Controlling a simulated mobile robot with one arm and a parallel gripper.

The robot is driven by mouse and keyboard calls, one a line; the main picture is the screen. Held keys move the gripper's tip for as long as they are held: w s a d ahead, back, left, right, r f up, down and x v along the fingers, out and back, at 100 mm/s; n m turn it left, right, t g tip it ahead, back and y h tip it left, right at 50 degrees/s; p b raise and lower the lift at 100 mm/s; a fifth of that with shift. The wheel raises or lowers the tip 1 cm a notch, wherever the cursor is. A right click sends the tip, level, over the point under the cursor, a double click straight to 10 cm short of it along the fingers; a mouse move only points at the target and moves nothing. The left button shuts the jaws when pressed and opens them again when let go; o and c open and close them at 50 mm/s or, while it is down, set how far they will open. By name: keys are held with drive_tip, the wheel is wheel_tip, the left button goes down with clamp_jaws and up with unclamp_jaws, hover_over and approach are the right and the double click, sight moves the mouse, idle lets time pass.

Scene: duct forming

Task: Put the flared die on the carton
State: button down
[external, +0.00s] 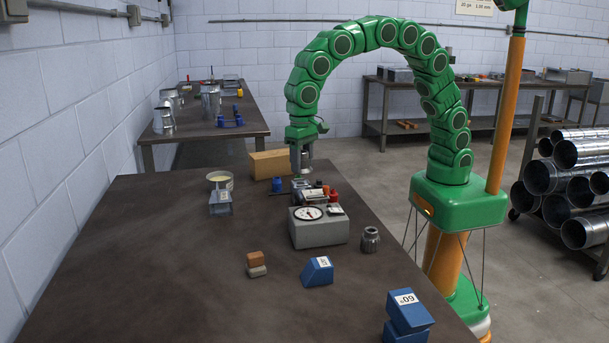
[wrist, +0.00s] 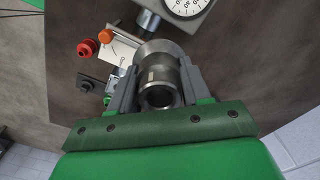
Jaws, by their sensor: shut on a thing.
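My gripper (external: 301,160) is shut on a grey metal hollow cylinder, the flared die; in the wrist view the die (wrist: 160,82) sits between the two fingers, its open bore facing the camera and its wider end away from it. In the external view the die is held upright at the far end of the bench, beside the carton's right side. The carton (external: 268,164) is a plain brown box at the bench's far edge. I cannot tell whether the die touches anything below it.
A dial gauge on a grey block (external: 320,232) stands nearer, with red and dark small parts behind it. Another grey metal die (external: 370,239) stands to its right. The left front is clear.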

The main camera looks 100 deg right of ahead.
drive_tip(key=s+d+r+m, duration=0.2)
drive_tip(key=s+d+m, duration=0.15)
drive_tip(key=d, duration=0.95)
drive_tip(key=s+d+r+m, duration=0.1)
drive_tip(key=s+d+m, duration=0.25)
drive_tip(key=d, duration=0.85)
drive_tip(key=s+d+r+m, duration=0.2)
drive_tip(key=s+d+m, duration=0.15)
drive_tip(key=d, duration=0.95)
hover_over(274, 153)
drive_tip(key=s, duration=0.1)
drive_tip(key=shift+n, duration=0.25)
wheel_tip(274, 153, down, 9)
drive_tip(key=shift+s+r, duration=0.1)
drive_tip(key=shift+r, duration=0.1)
drive_tip(key=shift+w+d+f, duration=0.25)
drive_tip(key=shift+w+f, duration=0.35)
drive_tip(key=shift+f, duration=1.7)
drive_tip(key=shift+f, duration=0.15)
drive_tip(key=c, duration=0.5)
unclamp_jaws()
